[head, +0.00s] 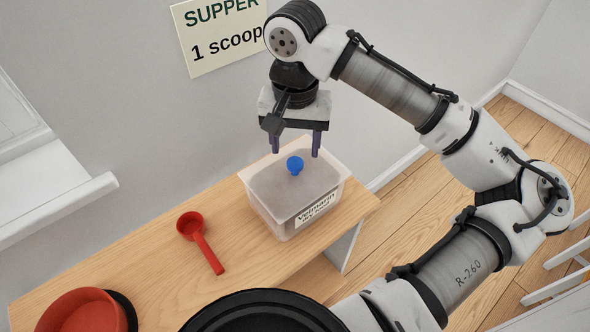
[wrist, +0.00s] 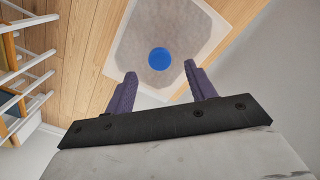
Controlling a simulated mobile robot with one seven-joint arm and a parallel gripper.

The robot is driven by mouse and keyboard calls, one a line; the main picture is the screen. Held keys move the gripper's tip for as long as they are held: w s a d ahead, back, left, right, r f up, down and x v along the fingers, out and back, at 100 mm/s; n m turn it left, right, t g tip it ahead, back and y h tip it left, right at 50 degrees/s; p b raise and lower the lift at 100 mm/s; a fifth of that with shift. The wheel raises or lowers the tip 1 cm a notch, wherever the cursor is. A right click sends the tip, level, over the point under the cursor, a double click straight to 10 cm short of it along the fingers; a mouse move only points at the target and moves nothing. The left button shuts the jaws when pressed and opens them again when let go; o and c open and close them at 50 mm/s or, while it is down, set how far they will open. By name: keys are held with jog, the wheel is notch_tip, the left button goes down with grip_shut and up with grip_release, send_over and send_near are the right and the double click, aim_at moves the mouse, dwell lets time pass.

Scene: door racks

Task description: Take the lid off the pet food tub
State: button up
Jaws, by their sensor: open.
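The pet food tub (head: 291,203) is a clear box with brown contents and a printed label, standing on the wooden bench. Its translucent lid (head: 265,185) is on top, with a blue knob (head: 295,165) in the middle. My gripper (head: 296,151) is above the tub, pointing down, open and empty. In the wrist view, the lid (wrist: 190,52) and the round blue knob (wrist: 159,59) show beyond my open purple fingers (wrist: 162,84). The knob lies between the lines of the two fingers, a little ahead of the tips. No contact is visible.
A red scoop (head: 201,240) lies on the bench (head: 160,257) left of the tub. A red bowl (head: 85,312) is at the front left. The wall with a "SUPPER 1 scoop" sign (head: 222,35) is close behind. White chair or rack bars (wrist: 22,75) show in the wrist view.

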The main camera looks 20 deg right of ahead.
aim_at(295, 162)
jog(key=shift+s+f+p, duration=0.1)
jog(key=shift+f+p, duration=0.55)
jog(key=shift+f, duration=2.15)
jog(key=shift+c, duration=0.2)
jog(key=c, duration=1)
jog(key=shift+r, duration=0.15)
